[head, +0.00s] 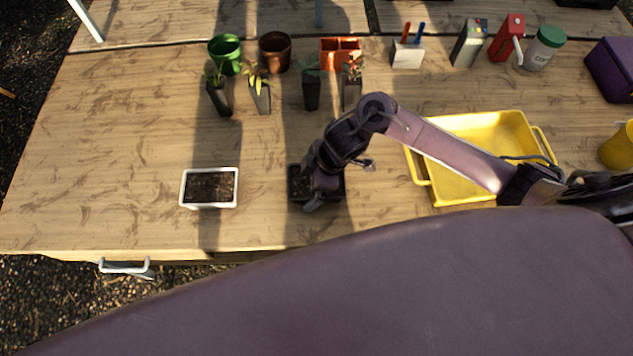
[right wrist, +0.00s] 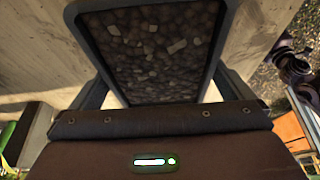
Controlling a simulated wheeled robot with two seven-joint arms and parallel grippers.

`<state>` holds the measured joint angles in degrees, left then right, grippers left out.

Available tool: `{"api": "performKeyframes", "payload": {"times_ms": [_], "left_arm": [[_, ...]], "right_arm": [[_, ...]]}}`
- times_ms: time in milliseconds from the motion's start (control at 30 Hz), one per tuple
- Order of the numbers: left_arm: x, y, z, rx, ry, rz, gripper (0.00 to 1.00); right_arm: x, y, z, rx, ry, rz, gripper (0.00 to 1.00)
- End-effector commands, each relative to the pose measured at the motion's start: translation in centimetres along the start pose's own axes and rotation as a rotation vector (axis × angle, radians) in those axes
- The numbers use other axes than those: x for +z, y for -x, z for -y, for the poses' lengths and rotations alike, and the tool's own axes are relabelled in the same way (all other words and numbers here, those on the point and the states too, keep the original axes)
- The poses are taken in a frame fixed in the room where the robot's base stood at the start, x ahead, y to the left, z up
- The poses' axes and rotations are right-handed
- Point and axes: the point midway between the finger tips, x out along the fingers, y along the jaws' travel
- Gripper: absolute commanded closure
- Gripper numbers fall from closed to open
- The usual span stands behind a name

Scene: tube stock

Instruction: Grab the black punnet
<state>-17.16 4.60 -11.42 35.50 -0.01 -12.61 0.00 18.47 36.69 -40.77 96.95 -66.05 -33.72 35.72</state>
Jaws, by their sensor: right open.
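The black punnet (head: 296,181) stands on the wooden table, filled with dark soil and partly hidden under my right gripper (head: 318,188). My right gripper is open and low over the punnet. In the right wrist view the punnet (right wrist: 155,50) lies between the open fingers, one on each side; I cannot tell whether they touch its walls. My left gripper is not in view.
A white punnet (head: 209,203) with soil stands to the left. A yellow tray (head: 428,177) lies right, under my forearm. Several potted seedlings (head: 311,94) and pots (head: 225,52) stand behind. The front table edge is close.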

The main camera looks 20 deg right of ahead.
Motion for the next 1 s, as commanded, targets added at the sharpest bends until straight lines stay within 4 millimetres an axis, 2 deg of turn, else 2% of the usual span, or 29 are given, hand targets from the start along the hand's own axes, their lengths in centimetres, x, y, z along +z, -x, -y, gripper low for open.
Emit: {"api": "performKeyframes", "payload": {"times_ms": [667,1000], "left_arm": [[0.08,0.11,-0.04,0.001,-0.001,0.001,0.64],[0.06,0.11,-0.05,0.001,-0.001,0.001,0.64]], "right_arm": [[0.21,-0.44,0.00,0.000,-0.001,0.000,0.00],[0.20,-0.43,0.00,0.000,-0.001,0.000,0.44]]}}
